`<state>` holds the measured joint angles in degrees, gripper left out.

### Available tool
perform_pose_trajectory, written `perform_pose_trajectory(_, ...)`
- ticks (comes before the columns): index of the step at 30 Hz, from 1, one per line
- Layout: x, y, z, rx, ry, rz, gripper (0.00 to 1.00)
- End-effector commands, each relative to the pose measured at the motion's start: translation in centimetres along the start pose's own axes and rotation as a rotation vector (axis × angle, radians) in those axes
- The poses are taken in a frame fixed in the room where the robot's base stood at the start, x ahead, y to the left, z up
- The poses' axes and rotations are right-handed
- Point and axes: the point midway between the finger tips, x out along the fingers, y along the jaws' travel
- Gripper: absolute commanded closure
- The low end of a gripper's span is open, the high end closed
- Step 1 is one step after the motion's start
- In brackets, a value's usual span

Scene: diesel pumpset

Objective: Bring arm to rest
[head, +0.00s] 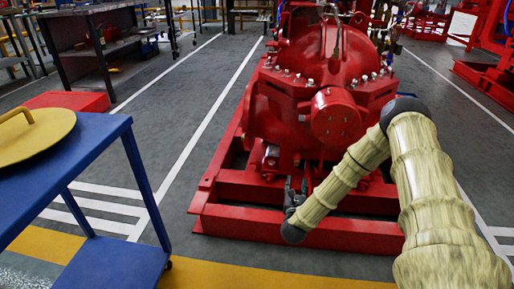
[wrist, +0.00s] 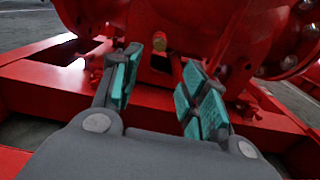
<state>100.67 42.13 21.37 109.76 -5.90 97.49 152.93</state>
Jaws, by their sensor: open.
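My arm (head: 430,190) reaches in from the lower right of the head view, bends at a dark elbow joint and slopes down left to the pumpset's base. My gripper (head: 291,186) is at the front of the red pumpset (head: 320,75), just above the red base frame (head: 330,232). In the wrist view my gripper (wrist: 157,85) has its two teal-padded fingers spread apart with nothing between them. A small greenish-yellow plug (wrist: 159,41) shows on the red body beyond the fingertips. Whether the fingers touch the pumpset I cannot tell.
A blue cart (head: 75,160) with a yellow round lid (head: 35,138) stands at the left. A red box (head: 68,101) and a dark workbench (head: 95,45) are behind it. Grey floor (head: 185,130) with white lines lies clear between cart and pumpset. More red machinery (head: 490,60) is at the right.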

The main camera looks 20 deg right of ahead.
Motion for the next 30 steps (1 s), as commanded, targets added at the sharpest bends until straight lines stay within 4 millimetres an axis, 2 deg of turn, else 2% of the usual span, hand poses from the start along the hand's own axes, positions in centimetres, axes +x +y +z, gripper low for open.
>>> perform_pose_trajectory(6, -0.5, 0.6, -0.4, -0.038, 0.019, 0.017, 0.56)
perform_pose_trajectory(11, -3.1, 3.1, -2.2, -0.237, 0.103, 0.108, 0.56)
perform_pose_trajectory(15, -7.0, 5.8, -4.8, -0.512, 0.194, 0.246, 0.56)
perform_pose_trajectory(21, -13.3, 8.5, -8.2, -0.91, 0.278, 0.481, 0.56)
perform_pose_trajectory(25, -17.6, 9.4, -10.1, -1.163, 0.301, 0.654, 0.56)
perform_pose_trajectory(30, -23.6, 9.4, -12.1, -1.483, 0.291, 0.9, 0.56)
